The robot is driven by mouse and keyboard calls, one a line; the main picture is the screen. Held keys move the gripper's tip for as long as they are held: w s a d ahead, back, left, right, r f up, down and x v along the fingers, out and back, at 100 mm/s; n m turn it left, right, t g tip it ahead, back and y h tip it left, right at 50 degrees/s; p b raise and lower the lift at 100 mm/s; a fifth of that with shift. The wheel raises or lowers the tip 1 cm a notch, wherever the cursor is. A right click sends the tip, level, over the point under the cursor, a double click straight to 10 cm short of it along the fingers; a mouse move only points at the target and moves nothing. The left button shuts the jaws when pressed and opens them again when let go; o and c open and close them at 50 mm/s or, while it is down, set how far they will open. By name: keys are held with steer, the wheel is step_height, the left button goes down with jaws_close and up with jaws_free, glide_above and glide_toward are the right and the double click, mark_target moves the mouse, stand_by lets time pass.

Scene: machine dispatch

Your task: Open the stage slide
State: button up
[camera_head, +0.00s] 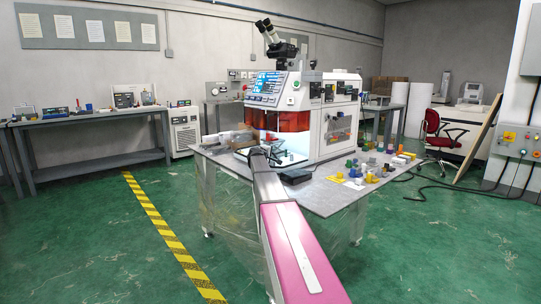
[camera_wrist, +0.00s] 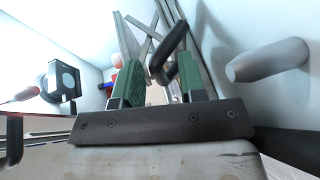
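A white machine (camera_head: 337,122) with an orange-red window and an open lit bay stands on the table. My arm reaches to this bay, and my gripper (camera_head: 258,151) is at its front, small in the head view. In the wrist view, my gripper (camera_wrist: 160,68) has two green fingers standing apart. A black bar handle (camera_wrist: 170,48) shows between the fingertips, closer to the right finger; I cannot tell whether they touch. Grey metal rails and crossed links (camera_wrist: 146,32), which look like part of the stage slide, lie behind the handle.
A grey rounded cylinder (camera_wrist: 268,60) sticks out close on the right in the wrist view. A black-framed round part (camera_wrist: 62,80) is at left. Small coloured blocks (camera_head: 372,170) cover the table's right part. Green floor (camera_head: 110,220) is open at left.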

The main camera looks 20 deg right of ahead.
jaws_close()
steer(key=s+a, duration=0.1)
steer(key=a, duration=0.4)
steer(key=s+a, duration=0.2)
steer(key=a, duration=0.2)
steer(key=s+a, duration=0.2)
steer(key=a, duration=0.3)
steer(key=shift+s+a+f, duration=0.15)
steer(key=shift+s+a, duration=0.1)
steer(key=shift+a, duration=0.05)
jaws_free()
steer(key=shift+w, duration=0.1)
steer(key=v, duration=1)
steer(key=shift+s+a, duration=0.25)
steer(key=shift+s, duration=0.05)
